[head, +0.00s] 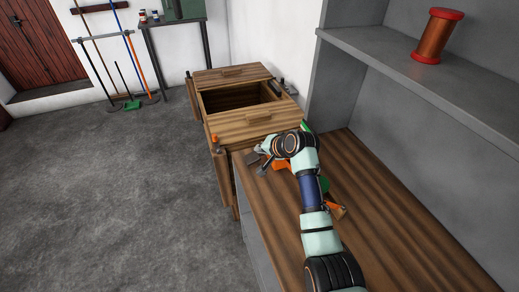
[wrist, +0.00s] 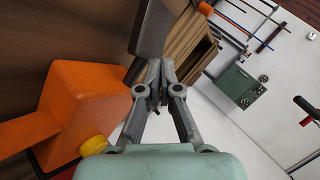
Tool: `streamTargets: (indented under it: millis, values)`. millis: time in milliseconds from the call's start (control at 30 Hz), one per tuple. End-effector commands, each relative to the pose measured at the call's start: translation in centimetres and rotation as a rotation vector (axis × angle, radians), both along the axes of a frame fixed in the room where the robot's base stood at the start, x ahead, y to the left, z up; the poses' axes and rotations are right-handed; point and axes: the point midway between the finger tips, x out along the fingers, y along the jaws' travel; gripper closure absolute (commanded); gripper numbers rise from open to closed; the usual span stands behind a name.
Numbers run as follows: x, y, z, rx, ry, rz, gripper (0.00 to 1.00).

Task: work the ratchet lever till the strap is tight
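An orange block-like housing (wrist: 85,100) with a yellow round part (wrist: 94,146) fills the left of the wrist view; part of the orange (head: 281,164) shows beside my wrist in the head view. A dark grey-brown bar (wrist: 152,28), possibly the ratchet lever, runs past my fingertips in the wrist view. A grey flat piece (head: 252,157) shows at the bench's far end. My gripper (wrist: 160,80) has its fingers drawn together, with nothing clearly between them. Its left finger is close to the bar; contact cannot be told. I cannot make out the strap.
The wooden bench top (head: 400,240) lies under my arm, with a grey shelf (head: 400,65) above it bearing a red-ended spool (head: 435,37). A wooden cabinet with an open top (head: 255,125) stands beyond the bench. The grey floor (head: 110,190) at left is clear.

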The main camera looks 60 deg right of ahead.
Motion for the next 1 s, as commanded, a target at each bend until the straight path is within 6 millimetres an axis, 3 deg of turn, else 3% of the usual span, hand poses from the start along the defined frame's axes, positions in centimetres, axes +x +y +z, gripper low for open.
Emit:
streamTargets:
  millis: [667, 1000]
  values:
    - [-0.7, -0.4, 2.9, 0.003, 0.005, 0.0, 1.0]
    - [-0.7, -0.5, 3.0, 0.001, 0.002, 0.0, 1.0]
